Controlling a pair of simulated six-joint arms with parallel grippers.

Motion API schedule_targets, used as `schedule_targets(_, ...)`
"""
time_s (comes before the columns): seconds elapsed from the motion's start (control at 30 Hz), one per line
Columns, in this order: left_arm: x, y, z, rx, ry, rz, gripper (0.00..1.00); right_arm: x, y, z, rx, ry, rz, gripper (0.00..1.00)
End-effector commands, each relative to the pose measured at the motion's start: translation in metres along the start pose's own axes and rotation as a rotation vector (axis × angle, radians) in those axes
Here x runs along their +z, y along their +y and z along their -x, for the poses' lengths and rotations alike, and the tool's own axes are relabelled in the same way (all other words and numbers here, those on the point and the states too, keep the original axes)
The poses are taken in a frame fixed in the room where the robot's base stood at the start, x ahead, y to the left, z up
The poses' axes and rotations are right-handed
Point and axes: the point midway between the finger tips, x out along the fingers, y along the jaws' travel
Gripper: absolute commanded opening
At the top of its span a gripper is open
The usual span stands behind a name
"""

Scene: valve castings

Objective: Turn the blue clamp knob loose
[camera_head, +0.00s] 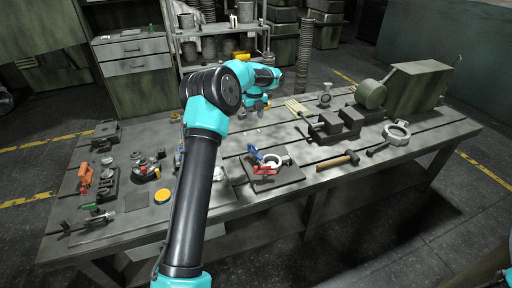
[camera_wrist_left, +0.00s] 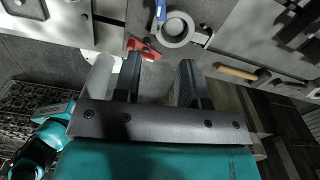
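The blue clamp knob (camera_head: 254,152) sits on a dark fixture plate (camera_head: 290,176) in the middle of the bench. A grey ring-shaped casting (camera_head: 283,162) lies beside it, and a red clamp knob (camera_head: 266,170) is at the plate's near side. In the left wrist view the blue knob (camera_wrist_left: 160,12) is at the top edge, partly cut off, above the red knob (camera_wrist_left: 143,48) and beside the ring casting (camera_wrist_left: 174,29). My left gripper (camera_wrist_left: 160,78) is open with nothing between its fingers, apart from the blue knob. In the head view it (camera_head: 257,104) hangs beyond the fixture. My right gripper is out of view.
A hammer (camera_head: 338,160), another ring casting (camera_head: 397,132) and a dark vise (camera_head: 345,119) lie to the right. An orange clamp (camera_head: 84,174), a yellow disc (camera_head: 163,196) and small parts are on the left. The bench's front strip below the fixture is clear.

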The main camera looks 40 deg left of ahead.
Motion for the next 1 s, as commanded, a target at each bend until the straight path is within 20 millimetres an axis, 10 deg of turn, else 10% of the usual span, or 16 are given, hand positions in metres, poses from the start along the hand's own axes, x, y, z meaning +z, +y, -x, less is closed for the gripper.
schedule_targets(0.37,-0.001,0.000,-0.024,0.002,0.002,0.000,0.38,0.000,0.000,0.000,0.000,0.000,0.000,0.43)
schedule_targets(1.0,-0.001,0.000,-0.132,0.002,0.002,0.000,0.38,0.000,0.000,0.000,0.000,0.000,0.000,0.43)
